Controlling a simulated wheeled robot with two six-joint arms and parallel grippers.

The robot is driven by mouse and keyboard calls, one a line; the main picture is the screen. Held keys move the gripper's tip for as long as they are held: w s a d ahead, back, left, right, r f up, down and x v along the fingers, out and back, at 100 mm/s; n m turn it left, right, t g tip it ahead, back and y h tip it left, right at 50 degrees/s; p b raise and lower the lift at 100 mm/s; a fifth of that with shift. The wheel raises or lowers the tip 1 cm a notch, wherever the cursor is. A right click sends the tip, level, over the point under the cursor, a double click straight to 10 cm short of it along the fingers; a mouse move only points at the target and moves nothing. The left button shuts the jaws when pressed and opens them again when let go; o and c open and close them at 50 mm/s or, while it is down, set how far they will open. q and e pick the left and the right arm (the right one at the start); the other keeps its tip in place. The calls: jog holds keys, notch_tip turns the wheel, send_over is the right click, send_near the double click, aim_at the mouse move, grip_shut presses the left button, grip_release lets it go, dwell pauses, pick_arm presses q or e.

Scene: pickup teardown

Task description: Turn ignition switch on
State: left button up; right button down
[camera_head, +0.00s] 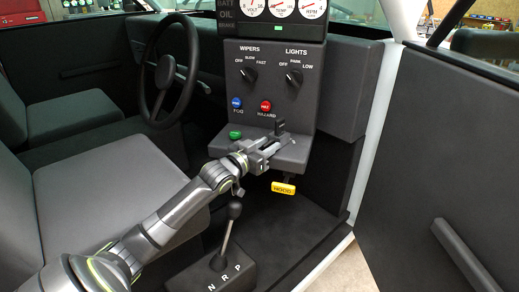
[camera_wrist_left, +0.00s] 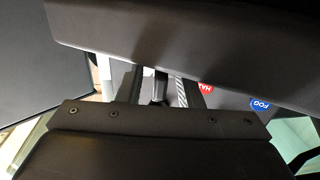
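The ignition switch is not clearly labelled in view; a small black upright lever (camera_head: 280,127) stands on the ledge of the dark console, beside my left gripper's tips, and may be it. My left gripper (camera_head: 272,149) reaches over this ledge from the left. In the left wrist view its two fingers (camera_wrist_left: 163,90) stand apart, with a narrow black piece (camera_wrist_left: 160,86) between them and gaps beside it. I cannot tell whether the fingers touch the lever. The ledge behind the fingers is partly hidden. My right gripper is in neither view.
The console has wiper (camera_head: 248,74) and light (camera_head: 294,79) knobs, a blue fog button (camera_head: 236,103), a red hazard button (camera_head: 265,106) and a green button (camera_head: 235,135). A yellow hood handle (camera_head: 283,188) hangs below. A gear lever (camera_head: 234,211), steering wheel (camera_head: 147,75) and open door (camera_head: 450,165) surround it.

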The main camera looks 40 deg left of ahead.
pick_arm(q)
jog(key=s+a+p, duration=0.1)
jog(key=s+p, duration=0.2)
jog(key=s, duration=1.4)
jog(key=shift+s, duration=0.15)
jog(key=shift+a, duration=0.1)
